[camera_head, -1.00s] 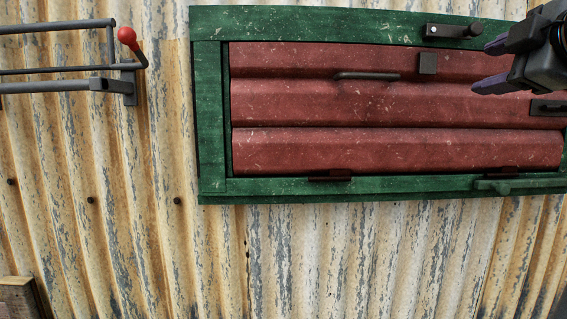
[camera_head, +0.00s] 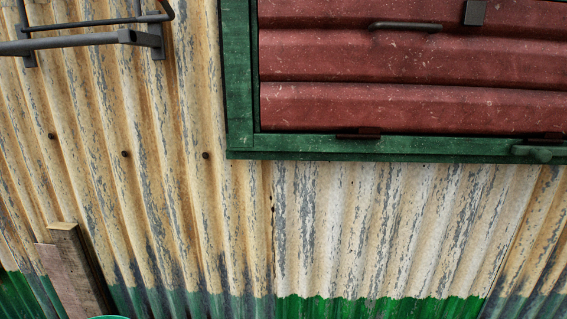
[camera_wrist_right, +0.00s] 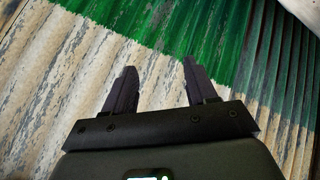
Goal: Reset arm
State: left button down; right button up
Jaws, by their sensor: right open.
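My right gripper (camera_wrist_right: 158,85) shows in the right wrist view with its two dark fingers apart and nothing between them. Behind it is the corrugated wall (camera_wrist_right: 60,75), with bare weathered metal and a green painted band. In the head view neither gripper is visible. The head view shows a red shutter (camera_head: 400,105) inside a green frame (camera_head: 240,75), with a dark handle (camera_head: 405,27) on the shutter.
A dark metal bracket (camera_head: 75,41) sticks out from the wall at the upper left. Wooden boards (camera_head: 80,265) lean at the lower left, and a teal rim (camera_head: 108,317) just shows at the bottom edge. The wall below the shutter is clear.

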jog(key=s+a+f+m+g+y, duration=0.1)
jog(key=s+a+f+g, duration=0.1)
jog(key=s+f, duration=0.6)
jog(key=s+a+f+m+g, duration=0.15)
jog(key=s+f, duration=0.25)
jog(key=s, duration=0.7)
jog(key=s+a+f+m+g+y, duration=0.1)
jog(key=s+a+f+m, duration=0.15)
jog(key=s+f, duration=0.55)
notch_tip(320, 180, up, 17)
jog(key=s+p, duration=0.1)
jog(key=p, duration=1.4)
jog(key=shift+s+a+n, duration=0.2)
jog(key=shift+s+n, duration=0.05)
jog(key=shift+n, duration=0.15)
jog(key=shift+f, duration=0.1)
